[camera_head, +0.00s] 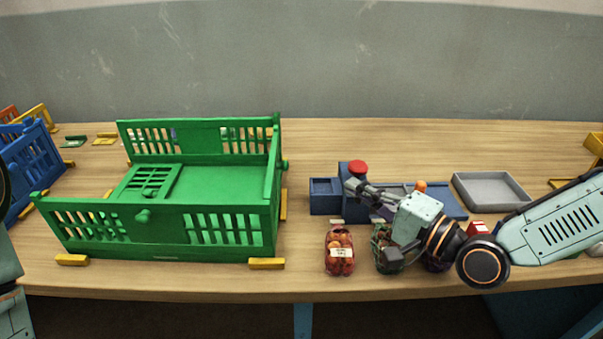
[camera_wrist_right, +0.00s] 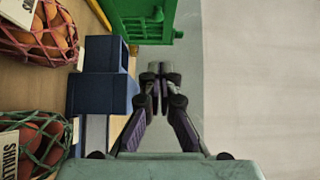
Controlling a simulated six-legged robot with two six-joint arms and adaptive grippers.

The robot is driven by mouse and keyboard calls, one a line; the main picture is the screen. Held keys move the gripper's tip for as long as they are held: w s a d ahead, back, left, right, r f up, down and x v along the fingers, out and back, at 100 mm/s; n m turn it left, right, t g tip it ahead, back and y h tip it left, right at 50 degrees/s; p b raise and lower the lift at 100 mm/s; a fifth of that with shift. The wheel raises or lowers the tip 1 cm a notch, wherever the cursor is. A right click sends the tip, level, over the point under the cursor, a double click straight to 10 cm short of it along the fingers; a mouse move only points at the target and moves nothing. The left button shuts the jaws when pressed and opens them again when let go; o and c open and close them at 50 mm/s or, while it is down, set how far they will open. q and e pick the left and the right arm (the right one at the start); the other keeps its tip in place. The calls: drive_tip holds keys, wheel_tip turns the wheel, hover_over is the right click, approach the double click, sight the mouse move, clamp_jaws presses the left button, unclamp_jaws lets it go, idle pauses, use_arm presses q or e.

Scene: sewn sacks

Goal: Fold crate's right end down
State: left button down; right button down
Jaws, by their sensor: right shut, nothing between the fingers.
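The green crate (camera_head: 165,213) stands on the table left of centre. Its right end (camera_head: 273,170) is upright, seen nearly edge-on, with a small knob on its outer side. Its left end panel (camera_head: 150,182) lies folded flat inside on the crate floor. The front and back walls are upright. My right gripper (camera_head: 352,186) is shut and empty, to the right of the crate and apart from it, by the blue block. In the right wrist view its fingertips (camera_wrist_right: 157,72) are together, with part of the green crate (camera_wrist_right: 143,18) beyond them. My left gripper is not in view.
A blue block with a red cap (camera_head: 357,167) stands right of the crate, close to my right gripper. Net sacks, one red (camera_head: 340,252), lie at the front edge. A grey tray (camera_head: 490,190) is at right, a blue crate (camera_head: 28,165) far left. Yellow blocks (camera_head: 267,263) sit at the crate's base.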

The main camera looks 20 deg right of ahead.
drive_tip(key=b+x, duration=0.2)
drive_tip(key=x, duration=0.1)
drive_tip(key=shift+w+f, duration=0.1)
drive_tip(key=shift+f, duration=0.15)
drive_tip(key=shift+b+x, duration=1.15)
drive_tip(key=shift+x, duration=1.5)
drive_tip(key=shift+w+a+f, duration=0.1)
drive_tip(key=shift+w+a, duration=0.5)
drive_tip(key=shift+a, duration=0.2)
drive_tip(key=shift+w+a+b, duration=0.15)
drive_tip(key=shift+a+b, duration=0.25)
drive_tip(key=shift+a, duration=0.55)
